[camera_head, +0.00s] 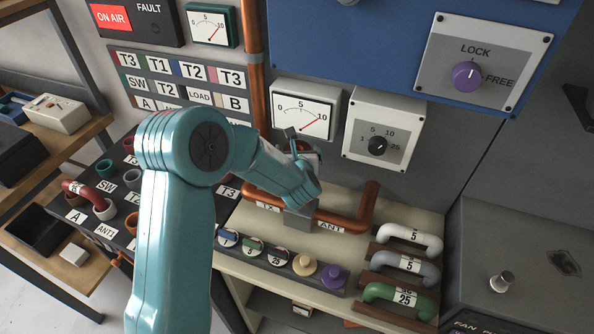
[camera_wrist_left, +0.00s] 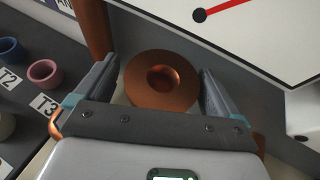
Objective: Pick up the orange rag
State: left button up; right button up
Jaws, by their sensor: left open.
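I cannot make out an orange rag in either view. My left arm reaches in over the bench, and its gripper (camera_head: 303,148) is at the back, below a white meter. In the left wrist view, the fingers of this gripper (camera_wrist_left: 160,88) are apart. A round copper flange with a hole (camera_wrist_left: 162,66) shows between and beyond the fingers; I cannot tell whether they touch it. The arm and gripper hide part of the bench back in the head view. My right gripper is in neither view.
Copper pipes (camera_head: 362,216) run along the cream bench. White, grey and green numbered handles (camera_head: 405,296) lie at its right. A row of coloured knobs (camera_head: 279,258) lines its front. A white meter (camera_head: 306,110) is on the back wall. A patch panel (camera_head: 112,178) stands left.

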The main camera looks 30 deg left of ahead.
pick_arm(q)
jog(key=c, duration=1.8)
jog(key=shift+w+r, duration=0.1)
